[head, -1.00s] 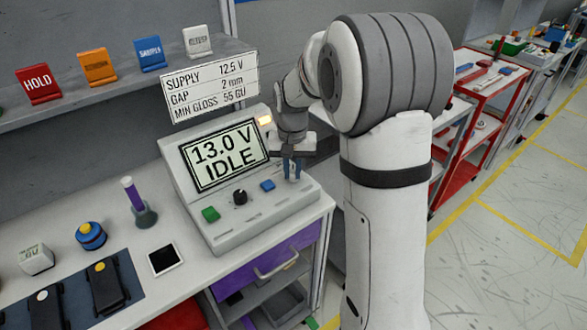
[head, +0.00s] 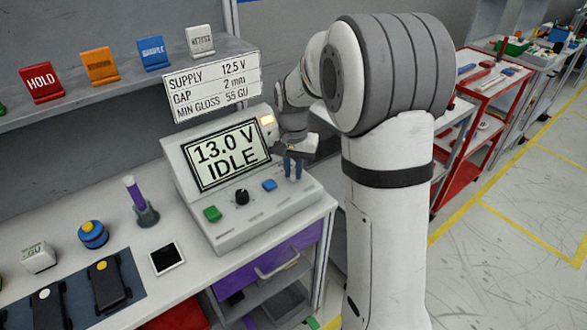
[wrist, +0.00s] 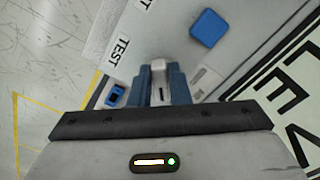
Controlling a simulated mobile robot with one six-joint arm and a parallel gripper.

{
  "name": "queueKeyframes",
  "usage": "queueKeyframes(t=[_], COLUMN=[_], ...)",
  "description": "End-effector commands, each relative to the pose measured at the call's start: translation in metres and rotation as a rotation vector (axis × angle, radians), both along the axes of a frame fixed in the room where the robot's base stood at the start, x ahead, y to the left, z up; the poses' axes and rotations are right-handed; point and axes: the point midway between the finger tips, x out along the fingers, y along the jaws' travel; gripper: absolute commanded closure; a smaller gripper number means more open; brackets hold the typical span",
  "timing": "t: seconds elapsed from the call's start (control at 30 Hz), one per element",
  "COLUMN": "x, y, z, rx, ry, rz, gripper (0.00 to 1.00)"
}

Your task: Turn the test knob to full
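The grey test unit (head: 262,226) stands on the bench, its screen (head: 228,160) reading "13.0 V IDLE". My gripper (head: 293,168) points down over the right end of its panel. In the wrist view its blue fingers (wrist: 163,88) sit close on both sides of a pale grey knob (wrist: 158,72) with a dark slot, beside a "TEST" label (wrist: 122,50). The fingers look shut on this knob, which they partly hide. In the head view the knob is hidden by the gripper. A black knob (head: 242,197) sits farther left on the panel.
A green button (head: 213,214) and a blue button (head: 269,185) are on the panel; the blue one is near my fingers. A sign (head: 212,86) stands behind the unit. A purple cylinder in a stand (head: 141,200) and a dark mat (head: 75,295) are to the left.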

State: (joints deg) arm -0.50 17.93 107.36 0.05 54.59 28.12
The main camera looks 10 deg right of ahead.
Motion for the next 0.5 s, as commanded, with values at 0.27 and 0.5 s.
queueKeyframes(t=[0.27, 0.5], x=[-0.0001, -0.0002], y=[0.0000, -0.0001], z=[0.0001, 0.0022], rx=[-0.001, -0.001], ry=[0.000, 0.000], rz=[0.001, 0.002], gripper=[0.64, 0.64])
